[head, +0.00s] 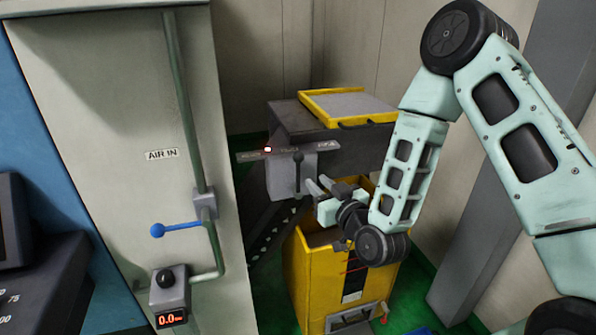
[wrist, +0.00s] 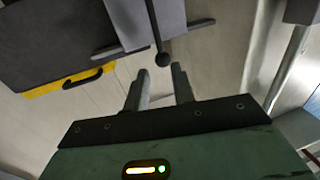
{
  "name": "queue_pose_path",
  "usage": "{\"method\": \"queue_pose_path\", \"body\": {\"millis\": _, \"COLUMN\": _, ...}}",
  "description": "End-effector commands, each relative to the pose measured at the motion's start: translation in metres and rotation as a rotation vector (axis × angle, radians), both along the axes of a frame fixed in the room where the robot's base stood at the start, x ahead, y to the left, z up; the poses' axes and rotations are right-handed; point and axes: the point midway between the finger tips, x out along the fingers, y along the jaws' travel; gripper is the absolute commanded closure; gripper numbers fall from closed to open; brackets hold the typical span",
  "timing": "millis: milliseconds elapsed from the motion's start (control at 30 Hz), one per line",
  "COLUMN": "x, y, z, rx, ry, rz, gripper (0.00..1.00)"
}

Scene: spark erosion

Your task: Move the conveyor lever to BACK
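The conveyor lever (head: 298,172) is a dark rod with a round black knob, standing about upright on a grey box (head: 280,177) in the head view. In the wrist view the lever's knob (wrist: 162,59) appears just beyond the fingertips, roughly between them. My gripper (head: 319,187) is to the right of the lever with its two fingers apart. The fingers of my gripper (wrist: 159,74) show nothing between them in the wrist view. A label plate (head: 250,156) runs behind the lever; its lettering is too small to read.
A yellow bin (head: 300,275) stands below my gripper. A dark conveyor housing with a yellow-framed top (head: 345,104) is behind the lever. At left, a grey cabinet (head: 110,100) carries a blue-handled valve (head: 178,229) and a small display box (head: 172,320).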

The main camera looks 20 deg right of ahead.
Motion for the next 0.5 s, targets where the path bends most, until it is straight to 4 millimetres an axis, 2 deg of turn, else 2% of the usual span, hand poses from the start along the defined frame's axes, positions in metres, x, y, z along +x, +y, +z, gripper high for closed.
{"method": "queue_pose_path", "body": {"millis": 33, "x": 0.011, "y": 0.002, "z": 0.005, "rx": 0.001, "ry": 0.001, "rz": -0.001, "gripper": 0.75}}
{"method": "queue_pose_path", "body": {"millis": 300, "x": 0.065, "y": 0.013, "z": 0.005, "rx": 0.002, "ry": 0.002, "rz": -0.001, "gripper": 0.75}}
{"method": "queue_pose_path", "body": {"millis": 500, "x": 0.094, "y": 0.019, "z": 0.003, "rx": 0.001, "ry": 0.003, "rz": 0.001, "gripper": 0.75}}
